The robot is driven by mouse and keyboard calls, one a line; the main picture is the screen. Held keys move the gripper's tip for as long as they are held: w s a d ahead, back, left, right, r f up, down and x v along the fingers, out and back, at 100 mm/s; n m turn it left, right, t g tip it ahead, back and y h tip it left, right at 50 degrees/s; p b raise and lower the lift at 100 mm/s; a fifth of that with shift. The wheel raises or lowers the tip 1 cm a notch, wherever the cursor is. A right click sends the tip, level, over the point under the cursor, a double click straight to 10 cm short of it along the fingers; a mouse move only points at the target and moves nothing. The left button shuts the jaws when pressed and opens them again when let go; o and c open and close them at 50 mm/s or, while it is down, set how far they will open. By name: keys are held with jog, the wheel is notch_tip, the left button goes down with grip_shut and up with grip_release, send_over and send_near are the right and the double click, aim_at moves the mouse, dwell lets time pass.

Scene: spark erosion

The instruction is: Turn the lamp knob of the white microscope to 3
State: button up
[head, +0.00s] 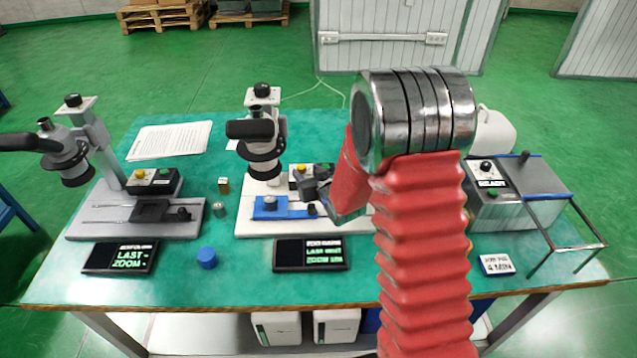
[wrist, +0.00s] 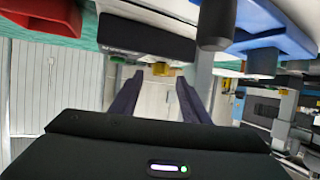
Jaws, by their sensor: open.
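The white microscope (head: 250,222) stands mid-table in the head view, with a blue stage (head: 268,212) and a dark eyepiece head. Its control box (head: 297,180) is at the right of its column, with a yellow knob (head: 301,168) on top. I cannot tell which control is the lamp knob, or read its setting. My gripper (head: 312,187) is at the box's front right and partly covers it. In the wrist view my gripper (wrist: 157,92) is open, with nothing seen between its two dark fingers. A blue part (wrist: 270,30) shows at the upper right there.
A grey microscope (head: 85,225) stands at left. Black displays (head: 120,258) (head: 310,255) and a blue cap (head: 207,257) lie along the front. A grey machine (head: 505,212) with a READY panel and a thin frame stands at right. My red arm hides the table behind it.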

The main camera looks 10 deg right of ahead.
jog(key=v, duration=0.9)
jog(key=shift+s, duration=0.35)
